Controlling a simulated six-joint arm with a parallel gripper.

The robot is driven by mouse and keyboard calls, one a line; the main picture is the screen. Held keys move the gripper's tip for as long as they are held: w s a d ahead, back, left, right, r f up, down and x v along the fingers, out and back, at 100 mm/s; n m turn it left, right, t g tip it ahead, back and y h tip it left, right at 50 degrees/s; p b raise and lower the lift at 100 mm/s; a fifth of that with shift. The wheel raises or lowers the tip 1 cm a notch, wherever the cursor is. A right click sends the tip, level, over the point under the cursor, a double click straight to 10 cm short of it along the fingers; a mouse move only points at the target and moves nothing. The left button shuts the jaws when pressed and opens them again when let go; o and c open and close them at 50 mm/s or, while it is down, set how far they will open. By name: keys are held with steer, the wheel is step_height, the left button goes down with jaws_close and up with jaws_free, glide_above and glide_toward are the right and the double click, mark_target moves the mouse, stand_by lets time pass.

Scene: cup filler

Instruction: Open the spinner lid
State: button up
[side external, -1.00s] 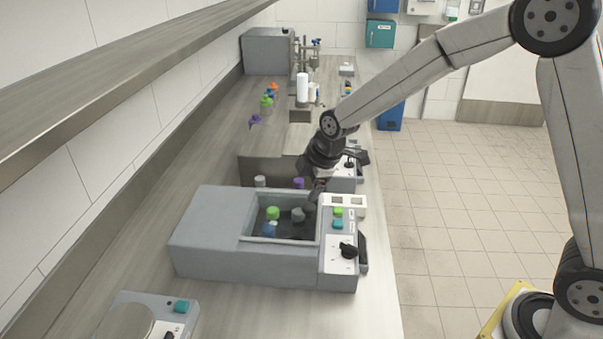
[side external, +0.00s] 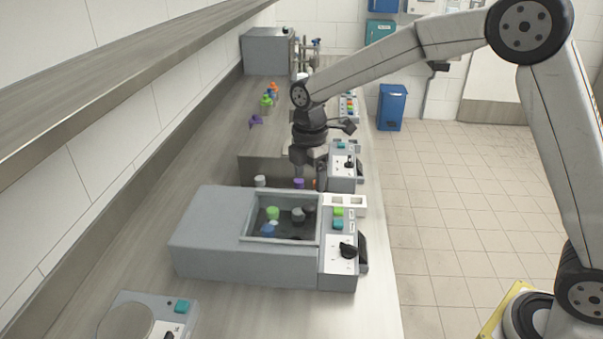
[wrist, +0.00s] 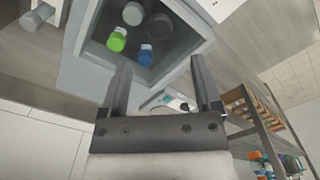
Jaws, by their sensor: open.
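My gripper (side external: 308,172) hangs low behind the grey box with the open well, fingers pointing down. In the wrist view my gripper (wrist: 160,75) has its two fingers wide apart with nothing held between them. A grey unit with a control panel (side external: 342,172) and black knob stands just behind and right of it. A flat grey-brown panel (side external: 262,168) stands to the left of the fingers. I cannot tell for certain which surface is the spinner lid; my wrist and gripper hide part of this area.
The grey box (side external: 208,225) in front has an open well holding several capped tubes, including a green cap (side external: 273,213). Purple (side external: 299,183) and grey (side external: 260,181) caps stand behind it. A blue bin (side external: 391,107) is on the floor.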

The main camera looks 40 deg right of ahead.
mark_target(309, 206)
steer(key=shift+f, duration=3.8)
jaws_close()
steer(key=shift+w+r, duration=0.1)
